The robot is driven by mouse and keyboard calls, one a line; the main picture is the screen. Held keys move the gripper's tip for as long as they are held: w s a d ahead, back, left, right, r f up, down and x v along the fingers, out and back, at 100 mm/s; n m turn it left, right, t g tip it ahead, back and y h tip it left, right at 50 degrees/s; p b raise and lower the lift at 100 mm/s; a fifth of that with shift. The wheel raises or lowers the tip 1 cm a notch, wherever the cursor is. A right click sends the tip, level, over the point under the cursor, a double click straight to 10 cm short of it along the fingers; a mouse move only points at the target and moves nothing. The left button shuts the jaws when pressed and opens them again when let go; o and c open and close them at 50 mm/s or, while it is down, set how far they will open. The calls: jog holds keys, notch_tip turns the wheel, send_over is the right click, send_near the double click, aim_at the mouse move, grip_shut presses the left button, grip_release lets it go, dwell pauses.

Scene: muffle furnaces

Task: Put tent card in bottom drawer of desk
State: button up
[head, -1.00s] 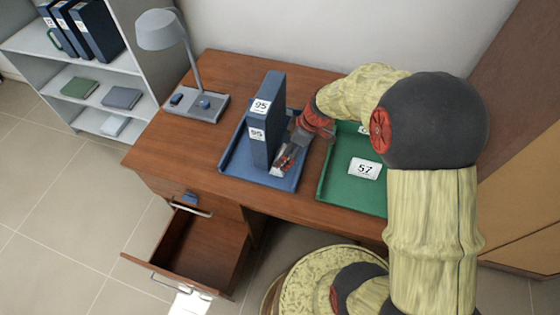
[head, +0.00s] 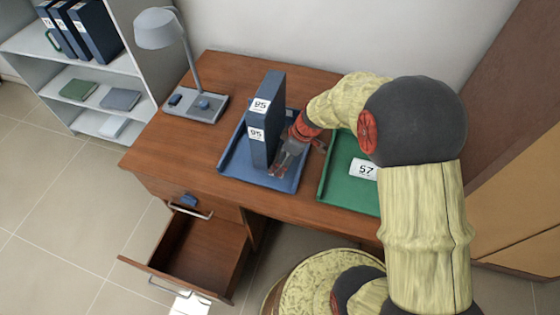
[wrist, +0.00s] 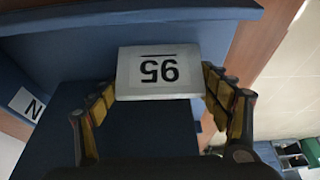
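A small white tent card marked 95 (wrist: 160,72) shows upside down in the wrist view, directly between the fingertips of my gripper (wrist: 160,88). Little or no gap shows at its two side edges, and I cannot tell whether the fingers press on it. In the head view my gripper (head: 281,166) is low over the blue tray (head: 230,163), right beside an upright blue binder (head: 263,152), and hides most of the card. The desk's bottom drawer (head: 200,252) is pulled out and its visible inside is empty.
A green tray (head: 325,190) with a card marked 57 (head: 364,169) lies to the right. A desk lamp (head: 160,30) stands at the back left. A bookcase (head: 145,75) stands left of the desk (head: 175,143).

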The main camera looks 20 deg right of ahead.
jog(key=c, duration=0.6)
jog(key=shift+c, duration=0.7)
